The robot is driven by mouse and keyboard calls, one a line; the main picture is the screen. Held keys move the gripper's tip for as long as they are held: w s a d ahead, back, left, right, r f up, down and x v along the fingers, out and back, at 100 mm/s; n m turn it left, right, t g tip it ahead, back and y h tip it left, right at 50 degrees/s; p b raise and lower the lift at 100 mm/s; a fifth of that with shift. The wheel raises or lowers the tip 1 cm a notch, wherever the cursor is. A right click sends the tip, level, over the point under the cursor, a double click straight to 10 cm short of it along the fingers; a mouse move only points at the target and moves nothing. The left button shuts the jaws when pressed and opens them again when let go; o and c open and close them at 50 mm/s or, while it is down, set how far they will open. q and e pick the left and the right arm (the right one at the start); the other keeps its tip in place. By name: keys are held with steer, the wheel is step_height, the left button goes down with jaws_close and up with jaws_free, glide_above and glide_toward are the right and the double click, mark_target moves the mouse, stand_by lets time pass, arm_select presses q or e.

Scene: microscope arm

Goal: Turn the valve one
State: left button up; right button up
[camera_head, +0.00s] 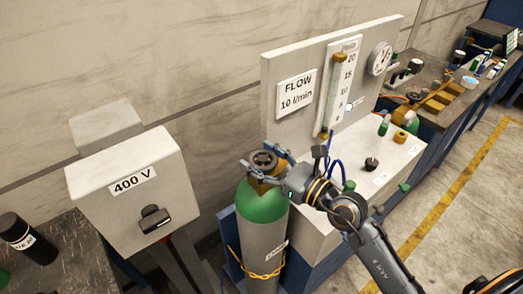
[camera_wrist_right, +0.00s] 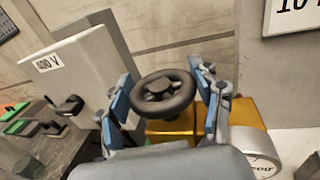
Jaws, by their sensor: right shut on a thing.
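The valve is a dark round handwheel (camera_head: 263,158) on top of a grey gas cylinder with a green shoulder (camera_head: 262,204). In the right wrist view the handwheel (camera_wrist_right: 176,84) sits above a brass valve body (camera_wrist_right: 240,112). My right gripper (camera_head: 266,164) reaches in from the right, with its blue-grey fingers on opposite sides of the handwheel. It is shut on the handwheel; the wrist view shows a finger at the left and right of the rim. My left gripper is not in view.
A grey 400 V switch box (camera_head: 128,205) stands left of the cylinder. A flow panel (camera_head: 283,118) with a tube meter and a round gauge (camera_head: 380,58) stands behind. A yellow chain (camera_head: 262,275) wraps the cylinder.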

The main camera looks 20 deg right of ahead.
mark_target(275, 168)
steer(key=o, duration=1.2)
steer(key=shift+c, duration=0.2)
steer(key=v, duration=0.9)
steer(key=shift+s+d+f, duration=0.1)
steer(key=shift+s, duration=0.25)
steer(key=shift+v, duration=1.15)
steer(key=shift+d, duration=0.1)
steer(key=shift+w, duration=0.1)
